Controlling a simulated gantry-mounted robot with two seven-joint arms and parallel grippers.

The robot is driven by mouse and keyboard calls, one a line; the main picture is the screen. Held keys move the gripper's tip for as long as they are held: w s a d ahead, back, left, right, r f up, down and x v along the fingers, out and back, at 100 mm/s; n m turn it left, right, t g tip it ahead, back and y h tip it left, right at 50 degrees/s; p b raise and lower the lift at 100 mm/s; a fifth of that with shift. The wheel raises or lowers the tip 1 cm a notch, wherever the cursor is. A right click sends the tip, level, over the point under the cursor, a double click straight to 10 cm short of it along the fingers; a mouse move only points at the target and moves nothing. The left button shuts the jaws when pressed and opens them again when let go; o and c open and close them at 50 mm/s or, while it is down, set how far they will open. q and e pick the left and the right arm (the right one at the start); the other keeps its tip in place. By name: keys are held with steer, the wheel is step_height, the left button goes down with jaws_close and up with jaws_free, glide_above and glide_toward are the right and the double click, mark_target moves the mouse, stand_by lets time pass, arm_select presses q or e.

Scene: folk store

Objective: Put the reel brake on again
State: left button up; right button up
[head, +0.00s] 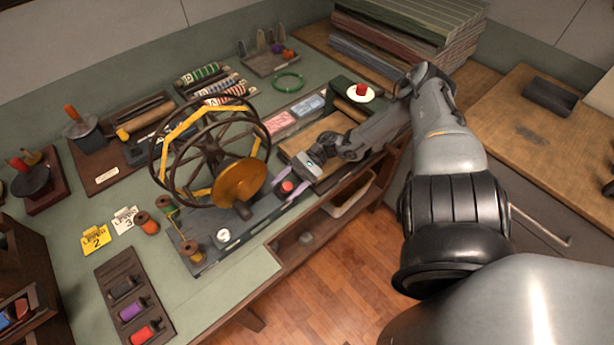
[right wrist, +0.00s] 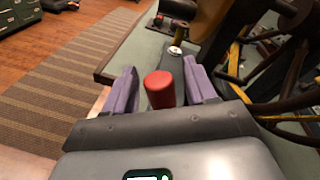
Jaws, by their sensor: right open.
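The reel (head: 212,155) is a dark spoked wheel with yellow segments and an orange-brown disc, standing on a dark grey base (head: 232,238) on the green table. A red knob (head: 287,187), which looks like the brake handle, sits at the right end of this base. In the right wrist view it is a red cylinder (right wrist: 160,89) between the purple fingers. My right gripper (head: 280,191) is open with one finger on each side of the knob; a gap shows on both sides. Whether the brake touches the reel is hidden. My left gripper is not in view.
Yellow and white number tags (head: 96,238) and a spool tray (head: 134,304) lie left. A wooden tray (head: 318,140) is behind my gripper. The table's front edge is close.

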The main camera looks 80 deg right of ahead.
steer(key=r, duration=0.1)
steer(key=r+p, duration=0.2)
steer(key=r, duration=0.1)
steer(key=shift+s+r, duration=0.1)
steer(key=shift+s, duration=0.15)
steer(key=s+r+p, duration=0.5)
steer(key=s+r, duration=0.1)
steer(key=s, duration=0.5)
steer(key=shift+d, duration=0.4)
steer(key=shift+r, duration=0.1)
